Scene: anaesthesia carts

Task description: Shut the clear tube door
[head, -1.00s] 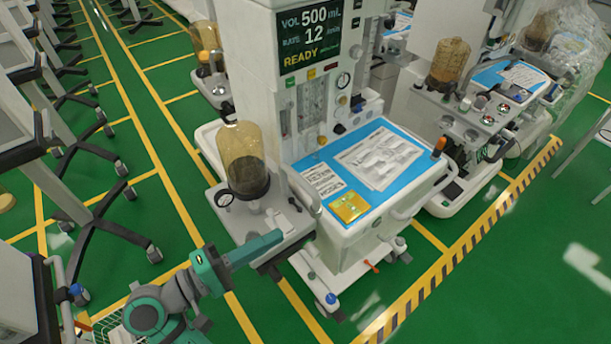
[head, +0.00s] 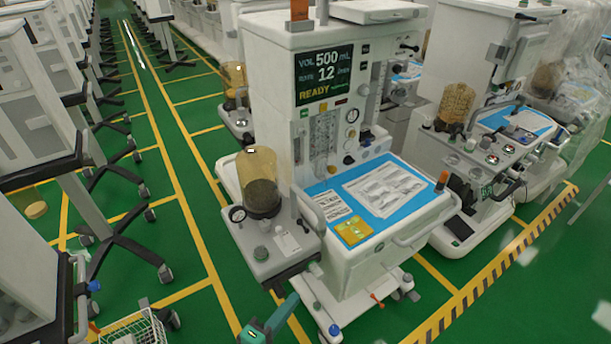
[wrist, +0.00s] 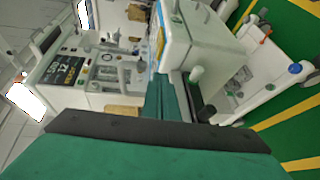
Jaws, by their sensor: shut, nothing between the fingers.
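The clear tube door (head: 323,138) is on the front of the white anaesthesia machine, over the flow tubes and below the READY screen. Its panel looks see-through; I cannot tell how far it stands from the frame. My gripper (head: 290,302) is teal, low in the head view, below and in front of the machine's left side shelf and well below the door. It is shut and empty.
An amber bellows jar (head: 260,185) stands on the left side shelf, between the aisle and the tube panel. A blue-topped work surface (head: 372,192) with papers juts out below the panel. A wire basket (head: 135,330) is at the lower left.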

